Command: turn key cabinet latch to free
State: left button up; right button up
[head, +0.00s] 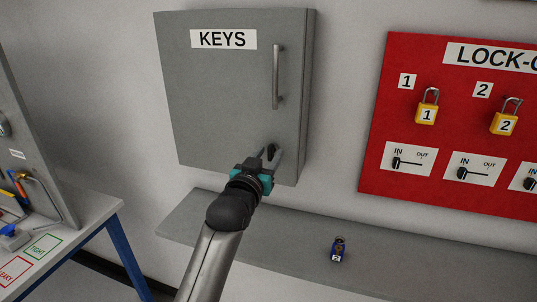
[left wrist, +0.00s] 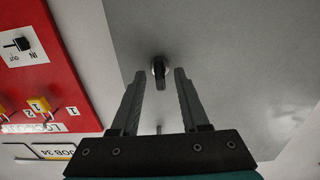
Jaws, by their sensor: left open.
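The grey key cabinet (head: 225,105) hangs on the wall in the head view, its door closed, with a KEYS label and a vertical bar handle (head: 276,77). Its small dark latch (head: 270,151) sits low on the door, near the right edge. In the left wrist view the latch (left wrist: 159,72) lies between and just beyond the fingertips, with a gap on both sides. My left gripper (head: 265,157) is open and empty in front of the latch; its fingers show in the left wrist view (left wrist: 157,75). My right gripper is not in view.
A red lock-out board (head: 400,75) with yellow padlocks and IN/OUT switches hangs to the right. A workbench (head: 85,215) with tools stands at the left.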

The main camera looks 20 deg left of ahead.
pick_arm(q)
jog(key=shift+w, duration=0.2)
grip_shut()
dwell(0.3)
